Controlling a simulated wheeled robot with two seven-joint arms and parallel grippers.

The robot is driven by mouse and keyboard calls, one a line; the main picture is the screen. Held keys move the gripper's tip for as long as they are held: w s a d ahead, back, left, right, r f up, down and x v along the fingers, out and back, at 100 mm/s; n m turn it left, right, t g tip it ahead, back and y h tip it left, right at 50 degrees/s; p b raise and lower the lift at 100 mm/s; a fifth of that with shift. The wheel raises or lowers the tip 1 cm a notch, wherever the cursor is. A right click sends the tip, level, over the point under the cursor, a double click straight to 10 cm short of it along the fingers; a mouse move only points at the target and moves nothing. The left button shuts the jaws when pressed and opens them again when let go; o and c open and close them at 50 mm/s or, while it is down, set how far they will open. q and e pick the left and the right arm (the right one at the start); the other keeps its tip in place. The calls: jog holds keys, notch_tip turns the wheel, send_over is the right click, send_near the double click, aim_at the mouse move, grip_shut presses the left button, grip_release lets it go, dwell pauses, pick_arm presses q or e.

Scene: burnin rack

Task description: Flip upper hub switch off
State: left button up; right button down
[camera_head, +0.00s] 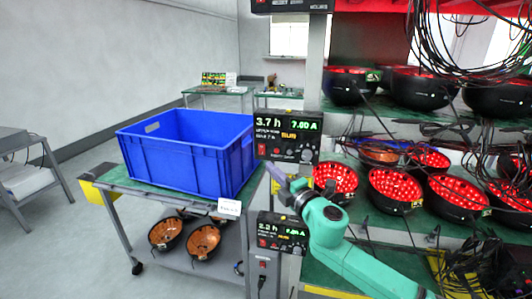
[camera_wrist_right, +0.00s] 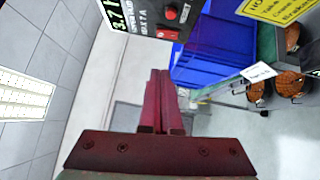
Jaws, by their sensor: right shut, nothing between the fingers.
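The hub box (camera_head: 288,137) reading 3.7 h and 7.60 A is on the rack post, with a small red switch (camera_head: 262,150) at its lower left. In the right wrist view its edge shows at the top, with a red switch (camera_wrist_right: 171,12). A second hub box (camera_head: 283,232) reading 2.2 h sits lower on the post. Another black box (camera_head: 290,5) is cut off at the top edge. My right gripper (camera_head: 270,171) is shut and empty, just below the 3.7 h box; its fingers (camera_wrist_right: 160,74) show apart from the switch. My left gripper is out of view.
A blue crate (camera_head: 190,185) stands on a cart (camera_head: 110,183) to the left. The rack shelves at right hold several black bowls with red insides (camera_head: 457,194). Loose black cables (camera_head: 460,35) hang at the upper right. Floor (camera_head: 60,240) at left is clear.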

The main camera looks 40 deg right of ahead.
aim_at(262, 146)
jog(key=w+d, duration=0.1)
jog(key=w, duration=0.1)
jog(key=w+d, duration=0.1)
jog(key=w, duration=0.1)
jog(key=w+d+r, duration=0.1)
jog(key=w, duration=0.2)
jog(key=shift+d+p, duration=0.2)
jog(key=shift+p, duration=0.2)
jog(key=shift+w+d, duration=0.3)
jog(key=shift+d, duration=0.15)
jog(key=shift+a, duration=0.1)
jog(key=p, duration=0.2)
jog(key=r+p, duration=0.1)
jog(key=p, duration=0.1)
jog(key=shift+w+d+r+m+g, duration=0.15)
jog(key=shift+d+r+m+g, duration=0.05)
jog(key=shift+d+m+g, duration=0.1)
jog(key=shift+f+b, duration=0.35)
jog(key=shift+f, duration=0.05)
